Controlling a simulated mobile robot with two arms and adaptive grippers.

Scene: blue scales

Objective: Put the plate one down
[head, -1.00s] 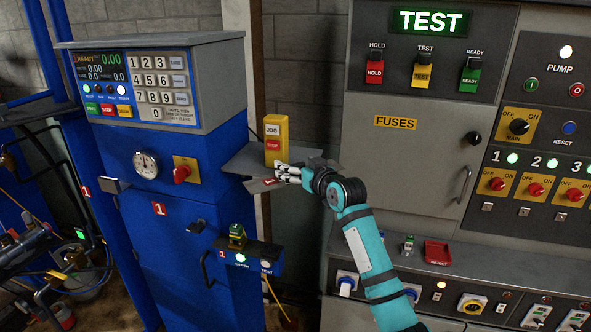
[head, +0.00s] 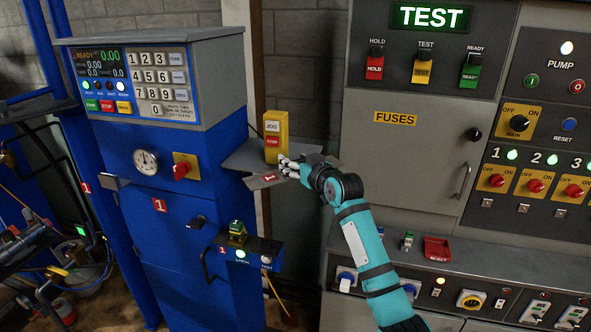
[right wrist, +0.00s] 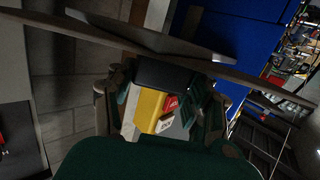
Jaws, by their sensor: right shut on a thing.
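Plate one, a flat grey plate with a red "1" label (head: 266,180), is held out in front of the grey shelf on the right side of the blue machine. My right gripper (head: 287,168) is shut on its right side in the head view. The plate lies low and near the shelf; whether it touches the shelf cannot be told. In the right wrist view, my right gripper (right wrist: 165,105) shows dark fingers to both sides of the yellow box, and its grasp on the plate is unclear there. My left gripper is not in view.
A yellow JOG/STOP box (head: 276,137) stands on the grey shelf (head: 240,158), just behind the fingers. It also shows in the right wrist view (right wrist: 150,107). The blue machine (head: 170,215) is left, the grey fuse cabinet (head: 410,150) right. A small blue ledge (head: 247,254) juts out below.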

